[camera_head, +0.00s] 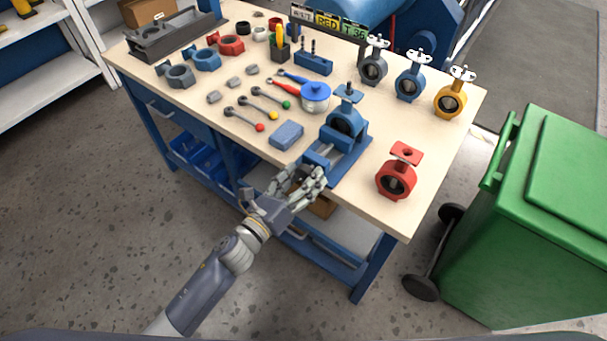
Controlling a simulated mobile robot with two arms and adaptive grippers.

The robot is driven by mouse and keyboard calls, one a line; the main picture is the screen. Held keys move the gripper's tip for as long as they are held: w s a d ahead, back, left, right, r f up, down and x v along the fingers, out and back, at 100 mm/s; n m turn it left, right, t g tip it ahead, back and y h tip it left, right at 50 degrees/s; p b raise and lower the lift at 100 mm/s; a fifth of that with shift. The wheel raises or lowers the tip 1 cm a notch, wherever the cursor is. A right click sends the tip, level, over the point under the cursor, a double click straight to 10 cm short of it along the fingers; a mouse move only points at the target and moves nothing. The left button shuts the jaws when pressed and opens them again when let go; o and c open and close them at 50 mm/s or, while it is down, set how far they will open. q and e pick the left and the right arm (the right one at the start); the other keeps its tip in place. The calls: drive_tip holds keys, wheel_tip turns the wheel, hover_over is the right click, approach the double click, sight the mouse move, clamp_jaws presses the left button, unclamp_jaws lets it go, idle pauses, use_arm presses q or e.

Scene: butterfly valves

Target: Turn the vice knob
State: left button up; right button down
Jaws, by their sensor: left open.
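The blue vice (351,163) stands at the front edge of the workbench and holds a dark blue butterfly valve (344,122) upright. My left gripper (301,181) is at the front end of the vice, just over the bench edge, with its fingers apart. The vice knob cannot be made out; the fingers cover that end of the vice. I cannot tell whether the fingers touch the vice. My right gripper is not in view.
A red valve (396,180) stands right of the vice, and a blue block (287,135) lies to its left. Levers with coloured knobs (259,127) lie further left. Three valves (410,85) stand behind at right. A green bin (545,215) stands right of the workbench (440,150).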

use_arm(q)
drive_tip(key=shift+w+d, duration=0.15)
drive_tip(key=shift+c, duration=0.4)
drive_tip(key=c, duration=1)
